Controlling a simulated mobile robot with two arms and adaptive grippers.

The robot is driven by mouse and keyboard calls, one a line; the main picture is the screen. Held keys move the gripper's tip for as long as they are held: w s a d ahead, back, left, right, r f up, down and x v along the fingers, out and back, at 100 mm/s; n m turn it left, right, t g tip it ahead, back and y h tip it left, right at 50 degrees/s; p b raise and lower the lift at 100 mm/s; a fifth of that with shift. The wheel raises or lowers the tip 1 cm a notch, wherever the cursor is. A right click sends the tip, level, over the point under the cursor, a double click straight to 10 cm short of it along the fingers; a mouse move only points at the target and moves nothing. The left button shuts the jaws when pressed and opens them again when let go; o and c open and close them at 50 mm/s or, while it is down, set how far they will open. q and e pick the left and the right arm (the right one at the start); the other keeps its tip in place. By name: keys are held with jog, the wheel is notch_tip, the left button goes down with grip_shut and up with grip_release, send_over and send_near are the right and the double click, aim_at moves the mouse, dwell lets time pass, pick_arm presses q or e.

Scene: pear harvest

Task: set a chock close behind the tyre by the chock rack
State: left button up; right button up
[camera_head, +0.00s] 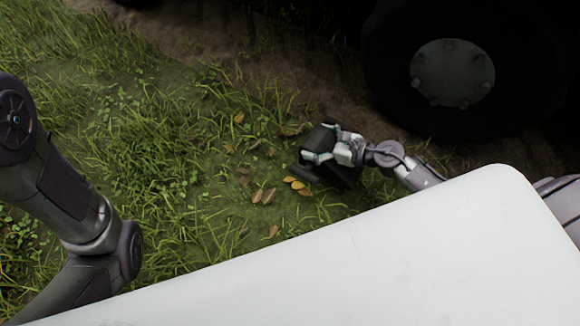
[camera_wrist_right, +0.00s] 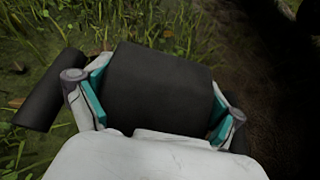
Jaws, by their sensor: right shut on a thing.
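A dark, nearly black chock (camera_head: 320,138) is held in my right gripper (camera_head: 323,146), over the grass at the edge of the dirt track. In the right wrist view the chock (camera_wrist_right: 158,85) fills the space between the teal-padded fingers (camera_wrist_right: 157,98), which press on its two sides. The large black tyre (camera_head: 390,75) with a grey hub stands at the upper right, to the right of the chock with a gap of dirt between. How high the chock is above the ground is hard to tell. My left arm shows at the left; its gripper is out of view.
A dark bar-like piece (camera_wrist_right: 47,92) lies left of my right gripper in the wrist view; I cannot tell if it belongs to the chock rack. Grass and fallen leaves (camera_head: 264,196) lie left of the gripper. My white body panel hides the lower right.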

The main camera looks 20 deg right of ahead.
jog(key=w+a+f+b, duration=0.1)
jog(key=a+f+b, duration=0.1)
jog(key=f, duration=0.1)
jog(key=w+a+f+b, duration=0.1)
jog(key=a+f+b, duration=0.1)
jog(key=a+f, duration=0.1)
jog(key=w+a+f+b, duration=0.1)
jog(key=a+f+b, duration=0.1)
jog(key=a+f, duration=0.1)
jog(key=shift+w+a+f, duration=0.1)
jog(key=shift+a+f, duration=0.05)
jog(key=o, duration=1.4)
jog(key=shift+f+b, duration=0.15)
jog(key=shift+b, duration=0.15)
jog(key=shift+c, duration=0.2)
jog(key=shift+o, duration=0.5)
